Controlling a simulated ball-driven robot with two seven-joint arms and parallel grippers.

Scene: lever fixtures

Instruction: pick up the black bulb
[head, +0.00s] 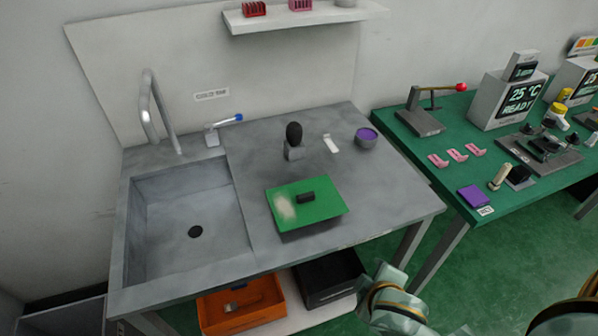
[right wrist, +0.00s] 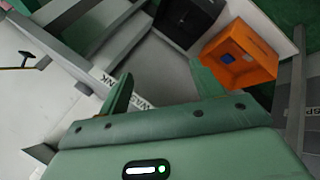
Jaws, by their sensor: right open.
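The black bulb (head: 294,132) is a dark oval shape that stands upright on a small grey holder (head: 294,152) towards the back of the grey sink counter. A part of my right arm shows at the bottom right of the head view, well to the right of and in front of the bulb. In the right wrist view my right gripper (right wrist: 162,90) has its two green fingers wide apart with nothing between them. I cannot make out the bulb in the right wrist view. My left gripper is not in view.
A green board (head: 325,212) with a black handle lies in front of the bulb. The sink (head: 165,235) is left. Orange (head: 262,290) and black (head: 330,282) bins sit below.

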